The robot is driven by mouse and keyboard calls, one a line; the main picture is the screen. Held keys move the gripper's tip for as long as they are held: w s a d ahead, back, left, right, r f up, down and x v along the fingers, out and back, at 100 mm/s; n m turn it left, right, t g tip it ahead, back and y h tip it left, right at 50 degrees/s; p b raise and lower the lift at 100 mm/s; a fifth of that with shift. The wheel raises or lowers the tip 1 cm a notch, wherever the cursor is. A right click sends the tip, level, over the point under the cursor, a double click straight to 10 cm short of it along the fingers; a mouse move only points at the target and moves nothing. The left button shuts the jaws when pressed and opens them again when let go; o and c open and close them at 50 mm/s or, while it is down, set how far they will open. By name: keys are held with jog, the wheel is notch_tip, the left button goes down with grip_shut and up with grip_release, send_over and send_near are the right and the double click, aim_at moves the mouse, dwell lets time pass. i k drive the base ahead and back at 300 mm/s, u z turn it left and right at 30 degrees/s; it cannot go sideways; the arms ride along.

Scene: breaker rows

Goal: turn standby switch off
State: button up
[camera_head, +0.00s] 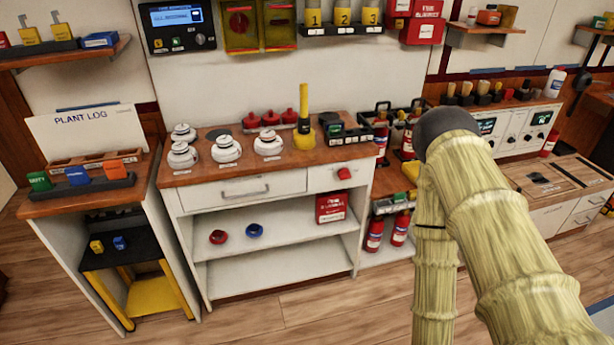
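I cannot tell which control is the standby switch, because the labels are too small to read. A dark wall panel (177,24) with a lit blue screen carries several small buttons and a knob. Beside it, a yellow-framed box (240,24) holds a red round control. White control units (527,126) with small screens and dials stand on the right bench, partly behind my arm. My arm (500,230) fills the right foreground in pale yellow segments with a dark joint at the top. My gripper does not show.
A wooden-topped cabinet (215,167) in the middle holds white detectors (227,149), red domes and a yellow upright tool (303,120). Red extinguishers (374,232) stand on a lower shelf. A left stand (65,205) holds coloured blocks. The wooden floor (300,310) in front is clear.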

aim_at(343, 174)
jog(key=k, duration=0.5)
jog(key=z, duration=0.85)
jog(key=i, duration=0.75)
jog(key=u, duration=1.8)
